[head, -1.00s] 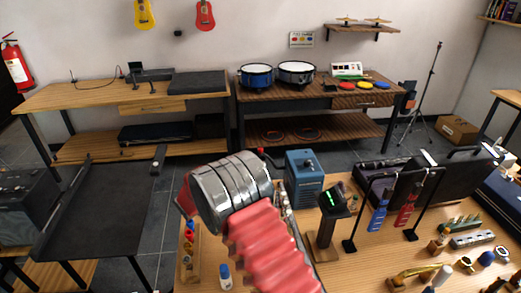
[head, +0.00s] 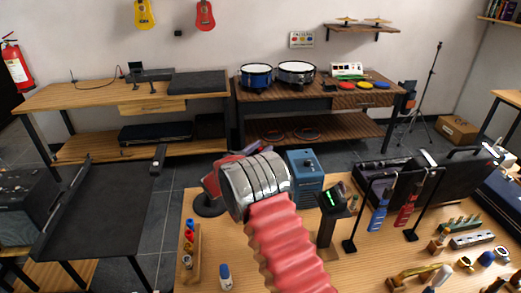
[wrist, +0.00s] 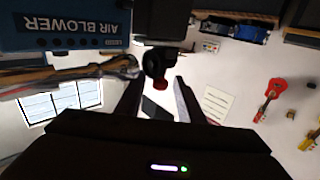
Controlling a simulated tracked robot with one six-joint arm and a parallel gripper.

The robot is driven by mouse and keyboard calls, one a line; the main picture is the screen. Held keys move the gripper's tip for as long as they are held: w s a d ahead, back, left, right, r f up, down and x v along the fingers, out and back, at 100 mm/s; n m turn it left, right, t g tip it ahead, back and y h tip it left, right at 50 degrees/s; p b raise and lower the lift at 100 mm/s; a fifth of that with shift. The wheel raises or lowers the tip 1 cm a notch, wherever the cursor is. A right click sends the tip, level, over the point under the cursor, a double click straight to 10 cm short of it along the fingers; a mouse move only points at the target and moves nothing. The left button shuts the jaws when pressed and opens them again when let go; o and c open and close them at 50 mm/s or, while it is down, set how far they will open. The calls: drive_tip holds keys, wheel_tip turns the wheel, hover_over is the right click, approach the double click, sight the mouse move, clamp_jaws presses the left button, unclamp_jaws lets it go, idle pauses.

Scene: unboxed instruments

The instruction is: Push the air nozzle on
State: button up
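The blue air blower (head: 305,175) stands on the near wooden bench, just right of my arm's metal ring. Its lettered side (wrist: 75,22) fills the upper left of the wrist view. In the wrist view a black fitting with a red end (wrist: 160,84) shows beside the blower, in line with the gap between my fingers. My gripper (wrist: 158,88) is open, with a finger on either side of that red end; I cannot tell whether they touch it. I cannot tell whether this part is the air nozzle. In the head view my arm hides the gripper's fingers.
A small stand with a green-lit display (head: 334,198) is close right of my arm. A rack (head: 349,244) with hanging blue and red tools stands beyond it. A wooden holder with small bottles (head: 189,262) and a blue-white bottle (head: 225,277) are at front left.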

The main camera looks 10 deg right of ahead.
drive_tip(key=shift+c, duration=0.3)
clamp_jaws()
